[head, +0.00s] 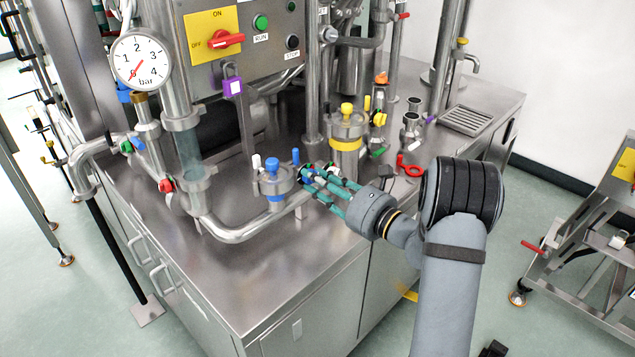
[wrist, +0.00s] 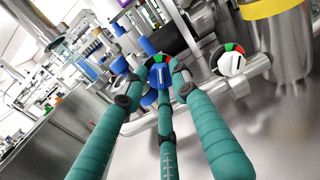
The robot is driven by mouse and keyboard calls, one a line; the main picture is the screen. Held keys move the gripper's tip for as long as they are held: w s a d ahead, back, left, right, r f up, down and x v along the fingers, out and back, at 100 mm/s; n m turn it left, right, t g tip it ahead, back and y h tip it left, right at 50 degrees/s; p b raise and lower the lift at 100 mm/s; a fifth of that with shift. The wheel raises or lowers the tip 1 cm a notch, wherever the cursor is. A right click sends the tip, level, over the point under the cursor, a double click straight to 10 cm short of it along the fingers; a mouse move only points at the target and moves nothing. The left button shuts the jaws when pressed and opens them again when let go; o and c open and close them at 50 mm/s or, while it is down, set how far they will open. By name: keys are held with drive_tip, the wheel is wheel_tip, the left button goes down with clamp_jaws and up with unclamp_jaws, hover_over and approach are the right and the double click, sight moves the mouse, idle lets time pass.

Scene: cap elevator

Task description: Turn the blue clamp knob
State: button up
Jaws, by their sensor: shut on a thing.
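The blue clamp knob (wrist: 159,75) shows in the wrist view, with a white bar on its face and a red and green dial ring behind it. It sits on the steel pipe. My gripper (wrist: 157,80) has its three teal fingers closed around the knob, with the tips at its rim. In the head view, my gripper (head: 318,181) reaches in from the right over the front part of the steel bench. There the fingers hide most of the knob.
A white knob (wrist: 232,64) with a similar dial sits close to the right in the wrist view. In the head view, a blue-topped valve (head: 272,184) stands left of my fingers and a yellow-banded canister (head: 346,145) behind them. The bench front (head: 260,290) is clear.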

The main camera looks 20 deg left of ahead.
drive_tip(key=shift+w+n+b, duration=0.1)
drive_tip(key=shift+n+b, duration=0.3)
drive_tip(key=shift+b, duration=0.1)
drive_tip(key=shift+r, duration=0.25)
drive_tip(key=shift+c, duration=0.2)
drive_tip(key=o, duration=1.2)
drive_tip(key=shift+c, duration=0.2)
drive_tip(key=shift+f, duration=0.1)
drive_tip(key=v, duration=1.2)
